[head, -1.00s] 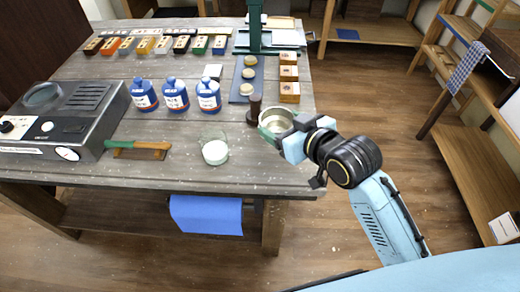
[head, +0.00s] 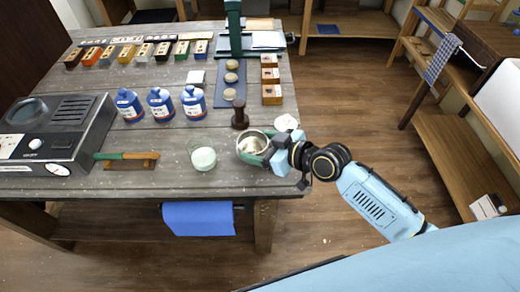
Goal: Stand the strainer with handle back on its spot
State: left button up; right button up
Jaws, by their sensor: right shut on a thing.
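The strainer with handle (head: 250,143) is a round metal cup with a green edge, seen from above over the front right part of the wooden table. My right gripper (head: 268,150) is shut on its right side, and the fingers hide its handle. I cannot tell whether the strainer touches the table top. A dark wooden tamper-like post (head: 240,115) stands just behind it. A clear glass with white contents (head: 203,158) stands to its left. My left gripper is not in view.
A pale round disc (head: 286,122) lies near the table's right edge, behind my right gripper. Several blue bottles (head: 161,104), a grey machine (head: 62,135) and a green-handled tool (head: 128,157) stand or lie to the left. Wooden blocks (head: 270,77) stand behind.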

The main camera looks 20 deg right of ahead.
jog(key=shift+f, duration=0.75)
jog(key=shift+f, duration=0.2)
jog(key=o, duration=1.1)
jog(key=shift+c, duration=0.2)
jog(key=shift+r, duration=0.1)
jog(key=shift+r, duration=0.15)
jog(key=v, duration=1.2)
